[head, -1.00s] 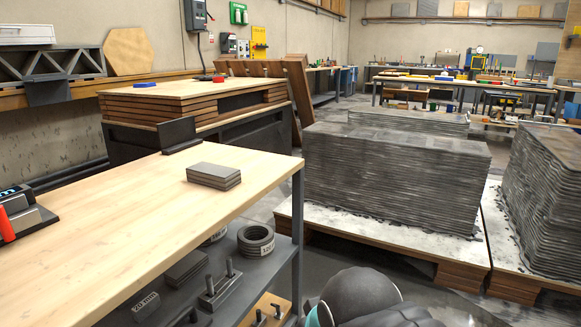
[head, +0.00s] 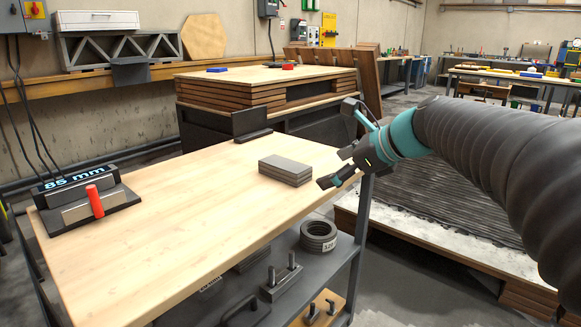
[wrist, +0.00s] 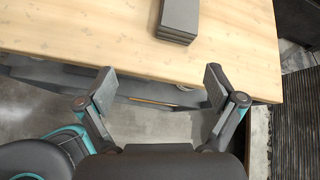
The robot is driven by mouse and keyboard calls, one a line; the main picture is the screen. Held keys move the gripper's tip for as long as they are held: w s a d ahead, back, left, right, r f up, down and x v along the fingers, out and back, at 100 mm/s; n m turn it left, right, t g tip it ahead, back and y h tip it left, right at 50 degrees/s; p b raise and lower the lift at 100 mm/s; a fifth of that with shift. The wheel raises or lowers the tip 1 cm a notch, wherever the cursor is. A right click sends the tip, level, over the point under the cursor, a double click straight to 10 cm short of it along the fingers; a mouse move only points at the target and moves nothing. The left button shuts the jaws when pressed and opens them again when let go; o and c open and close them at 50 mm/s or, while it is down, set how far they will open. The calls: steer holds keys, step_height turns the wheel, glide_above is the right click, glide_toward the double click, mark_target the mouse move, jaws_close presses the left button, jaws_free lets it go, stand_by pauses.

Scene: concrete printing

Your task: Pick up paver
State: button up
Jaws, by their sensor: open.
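The paver (head: 285,170) is a grey rectangular stack of thin layers lying flat on the wooden tabletop, near its right edge. It also shows at the top of the wrist view (wrist: 177,20), partly cut off by the frame. My gripper (head: 338,168) is just right of the paver in the head view, beside the table edge and apart from it. In the wrist view my gripper (wrist: 160,88) has its two fingers spread wide with nothing between them. The fingertips are over the table's near edge and the paver lies beyond them.
A device marked 85 mm (head: 85,200) with a red handle sits at the table's left end. A lower shelf (head: 295,262) holds grey rings (head: 319,234) and metal parts. Stacked boards (head: 262,90) stand behind. The tabletop around the paver is clear.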

steer(key=w+r+m+y, duration=0.1)
steer(key=w+r+m, duration=0.2)
steer(key=w, duration=0.1)
glide_toward(286, 163)
steer(key=shift+w+a+f+t, duration=0.3)
steer(key=shift+w+a+f, duration=0.7)
steer(key=shift+a, duration=0.15)
steer(key=shift+s+x, duration=0.25)
steer(key=shift+x, duration=2.55)
steer(key=shift+a, duration=0.15)
steer(key=c, duration=1.7)
steer(key=shift+r, duration=0.1)
jaws_close()
